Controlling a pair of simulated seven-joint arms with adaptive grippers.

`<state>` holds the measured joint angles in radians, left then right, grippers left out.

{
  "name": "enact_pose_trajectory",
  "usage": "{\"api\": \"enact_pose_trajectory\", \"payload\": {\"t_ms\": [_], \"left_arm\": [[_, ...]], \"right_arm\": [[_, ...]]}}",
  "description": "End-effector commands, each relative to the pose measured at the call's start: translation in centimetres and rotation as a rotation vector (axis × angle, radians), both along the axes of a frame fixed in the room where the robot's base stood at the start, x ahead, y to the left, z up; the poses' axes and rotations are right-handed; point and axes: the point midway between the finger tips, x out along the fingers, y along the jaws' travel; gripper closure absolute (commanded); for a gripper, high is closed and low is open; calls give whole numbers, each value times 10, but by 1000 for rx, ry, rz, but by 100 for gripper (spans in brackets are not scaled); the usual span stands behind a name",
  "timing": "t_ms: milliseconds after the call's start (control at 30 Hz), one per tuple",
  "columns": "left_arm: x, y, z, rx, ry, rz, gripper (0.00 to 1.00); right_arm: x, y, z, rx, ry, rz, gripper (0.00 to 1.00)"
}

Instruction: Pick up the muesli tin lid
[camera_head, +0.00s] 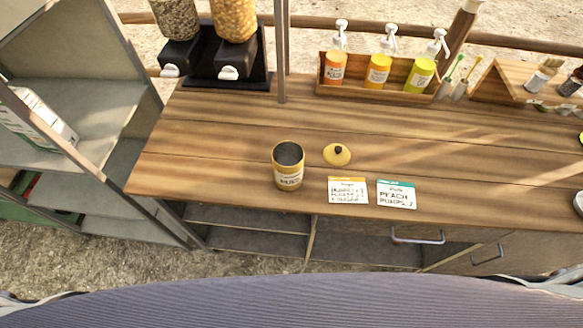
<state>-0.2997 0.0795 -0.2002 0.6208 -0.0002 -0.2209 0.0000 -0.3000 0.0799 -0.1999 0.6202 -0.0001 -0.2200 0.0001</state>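The muesli tin lid (337,155) is a small round yellow disc with a dark knob on top. It lies flat on the wooden counter (220,130), apart from the tin and to its right. The muesli tin (288,168) is a yellow-gold cylinder with a white label. It stands upright and uncovered, its dark inside showing. Neither my left nor my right gripper is in view.
Two label cards (348,190) (396,195) lie in front of the lid. A wooden rack (375,88) of pump bottles and a cereal dispenser (228,60) stand at the back. A metal post (281,50) rises behind the tin. The counter left of the tin is clear.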

Motion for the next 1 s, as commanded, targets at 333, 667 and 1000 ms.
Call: {"api": "enact_pose_trajectory", "payload": {"t_ms": [333, 667, 1000], "left_arm": [[0, 0, 0, 0, 0, 0, 9], [0, 0, 0, 0, -1, 1, 31], [0, 0, 0, 0, 0, 1, 54]], "right_arm": [[0, 0, 0, 0, 0, 0, 100], [0, 0, 0, 0, 0, 0, 100], [0, 0, 0, 0, 0, 0, 100]]}}
